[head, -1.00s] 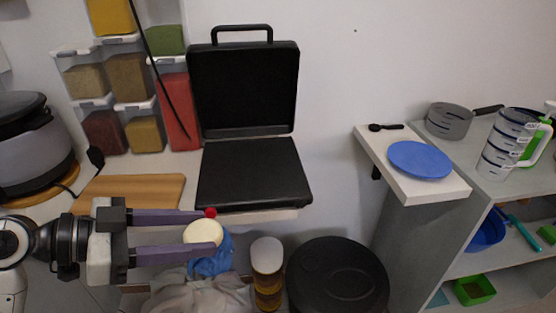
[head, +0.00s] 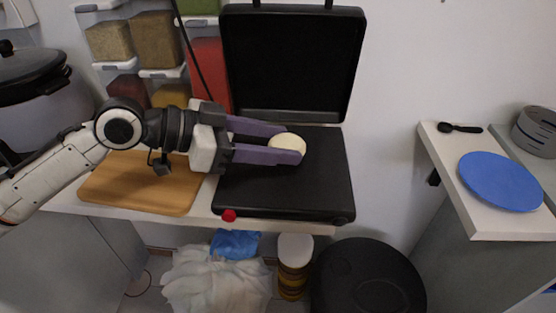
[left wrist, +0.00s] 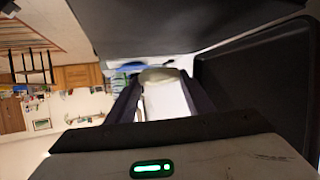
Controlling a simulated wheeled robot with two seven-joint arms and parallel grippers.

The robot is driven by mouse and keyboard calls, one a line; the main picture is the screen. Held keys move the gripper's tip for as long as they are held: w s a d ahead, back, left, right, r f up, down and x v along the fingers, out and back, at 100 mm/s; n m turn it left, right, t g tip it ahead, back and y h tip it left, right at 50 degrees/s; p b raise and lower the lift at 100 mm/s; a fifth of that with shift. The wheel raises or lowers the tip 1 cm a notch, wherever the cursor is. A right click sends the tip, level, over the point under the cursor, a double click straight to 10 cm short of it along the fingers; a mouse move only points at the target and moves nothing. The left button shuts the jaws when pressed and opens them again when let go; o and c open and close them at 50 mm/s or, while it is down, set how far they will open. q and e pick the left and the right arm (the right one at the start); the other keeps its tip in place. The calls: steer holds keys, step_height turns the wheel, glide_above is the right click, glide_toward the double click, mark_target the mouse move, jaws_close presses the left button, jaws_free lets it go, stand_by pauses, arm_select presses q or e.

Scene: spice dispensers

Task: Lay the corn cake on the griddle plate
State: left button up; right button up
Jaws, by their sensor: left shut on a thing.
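The corn cake (head: 288,142) is a pale cream disc between the purple fingers of my left gripper (head: 285,142). The gripper is shut on it and is over the black lower plate of the open griddle (head: 300,190). I cannot tell whether the cake touches the plate. In the left wrist view the cake (left wrist: 160,74) shows between the fingertips, with a dark griddle panel (left wrist: 265,85) close on the right. The griddle lid (head: 290,60) stands open at the back. My right gripper is not in view.
A wooden board (head: 140,185) lies left of the griddle under my left arm. Spice dispensers (head: 155,45) stand behind. A blue plate (head: 500,180) lies on the right shelf.

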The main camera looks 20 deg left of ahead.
mark_target(276, 172)
arm_select(q)
steer(key=shift+f+b, duration=0.3)
steer(key=shift+f, duration=1.7)
steer(key=shift+f, duration=0.1)
steer(key=shift+f, duration=0.15)
steer(key=o, duration=1.1)
